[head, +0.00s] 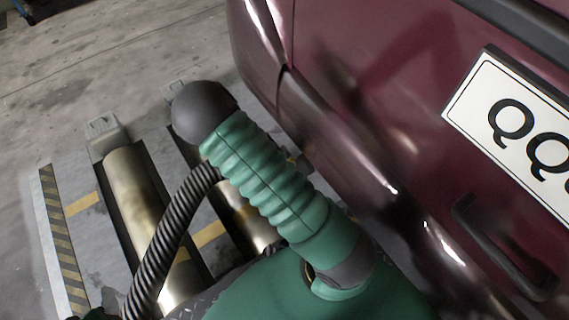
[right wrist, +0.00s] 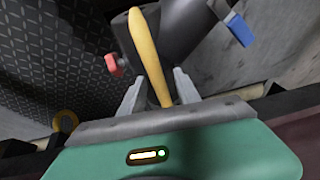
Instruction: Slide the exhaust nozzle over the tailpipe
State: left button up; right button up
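In the right wrist view my right gripper (right wrist: 158,76) has its two grey fingers apart, on either side of a yellow handle (right wrist: 152,50). Narrow gaps show between fingers and handle. The handle is on the dark exhaust nozzle (right wrist: 185,28), which has a red clip at left and a blue clip at right. In the head view a black ribbed hose (head: 168,235) rises from bottom left and passes behind my green arm; the nozzle and right gripper are hidden there. I cannot make out the tailpipe. My left gripper is not in view.
The maroon car (head: 365,100) fills the right side, with a white number plate (head: 520,130) and a dark bracket (head: 500,245) below it. Metal dyno rollers (head: 135,190) lie in the floor at left. Bare concrete (head: 110,60) is clear at upper left.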

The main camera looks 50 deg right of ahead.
jog(key=s+p+v, duration=0.1)
jog(key=p+v, duration=1)
jog(key=v, duration=0.6)
jog(key=shift+w, duration=0.4)
